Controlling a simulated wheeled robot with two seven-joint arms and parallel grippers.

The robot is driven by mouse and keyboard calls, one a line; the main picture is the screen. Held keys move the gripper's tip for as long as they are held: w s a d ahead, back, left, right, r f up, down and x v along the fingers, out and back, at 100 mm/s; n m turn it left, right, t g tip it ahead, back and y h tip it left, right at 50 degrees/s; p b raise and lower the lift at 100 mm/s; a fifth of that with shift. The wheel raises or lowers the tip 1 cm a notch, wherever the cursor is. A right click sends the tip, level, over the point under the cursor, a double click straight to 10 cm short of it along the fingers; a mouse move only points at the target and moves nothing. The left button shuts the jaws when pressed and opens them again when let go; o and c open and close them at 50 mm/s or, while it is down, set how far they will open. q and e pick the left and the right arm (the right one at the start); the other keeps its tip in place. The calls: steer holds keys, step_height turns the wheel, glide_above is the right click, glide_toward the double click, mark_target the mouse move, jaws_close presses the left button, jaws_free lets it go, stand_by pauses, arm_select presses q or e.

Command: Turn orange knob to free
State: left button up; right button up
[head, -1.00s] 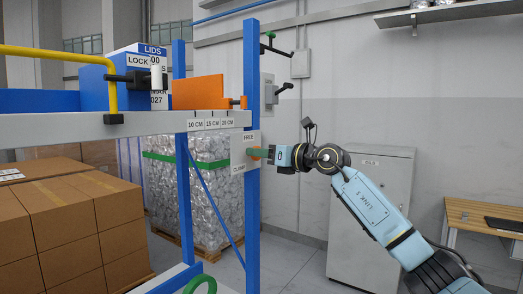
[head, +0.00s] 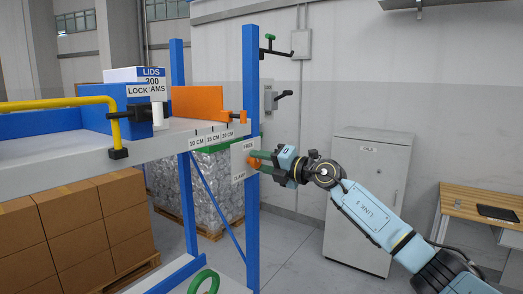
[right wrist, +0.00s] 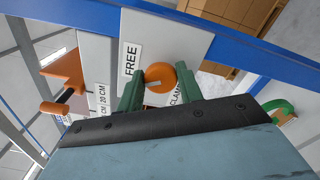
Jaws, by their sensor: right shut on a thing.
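The orange knob (head: 253,163) sits on a pale plate (head: 237,153) fixed to the blue post. The plate carries a FREE label (right wrist: 131,60) and a CLAMP label (right wrist: 176,92). In the right wrist view the knob (right wrist: 163,73) lies between the green fingers of my right gripper (right wrist: 158,88). The gripper is shut on it, one finger at each side. A pale mark on the knob's face lies on the side towards the left finger. In the head view my right gripper (head: 263,161) reaches in from the right. My left gripper is not in view.
A blue post (head: 251,85) rises beside the plate. A green ring (head: 204,281) shows low down. A grey cabinet (head: 365,200) stands behind my right arm.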

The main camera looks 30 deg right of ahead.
steer(key=m, duration=0.2)
steer(key=shift+m+p, duration=0.3)
steer(key=shift+p, duration=0.1)
steer(key=shift+f+m, duration=0.1)
steer(key=shift+m, duration=1.5)
steer(key=o, duration=1)
steer(key=shift+c, duration=0.2)
